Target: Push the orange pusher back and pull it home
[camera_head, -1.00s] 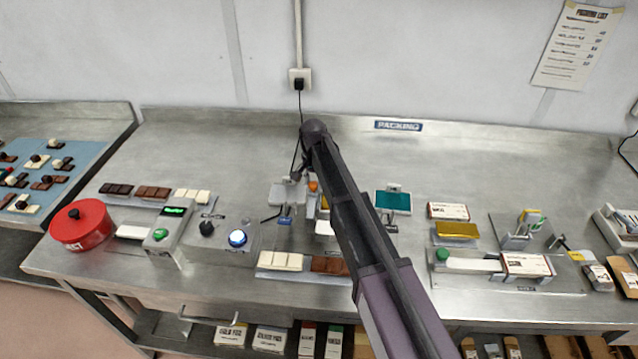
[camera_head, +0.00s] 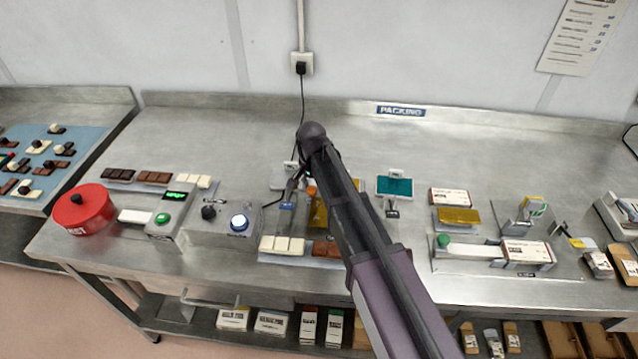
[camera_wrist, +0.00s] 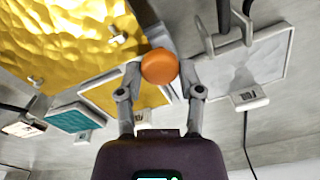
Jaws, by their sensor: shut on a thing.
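The orange pusher knob (camera_wrist: 159,66) sits between the two grey fingertips of my gripper (camera_wrist: 160,78) in the wrist view. My gripper is shut on it. In the head view the orange knob (camera_head: 311,192) shows as a small spot left of my arm. A gold surface (camera_head: 318,214) lies just in front of it, partly hidden by my arm. In the wrist view a crinkled gold sheet (camera_wrist: 65,30) fills the upper left. The pusher's body and track are mostly hidden.
A pale framed panel (camera_wrist: 250,62) stands right of my gripper in the wrist view. A teal panel (camera_head: 394,187) is right of my arm. Chocolate bars (camera_head: 281,245) lie in front. A grey control box (camera_head: 222,226) is left. The back of the bench is clear.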

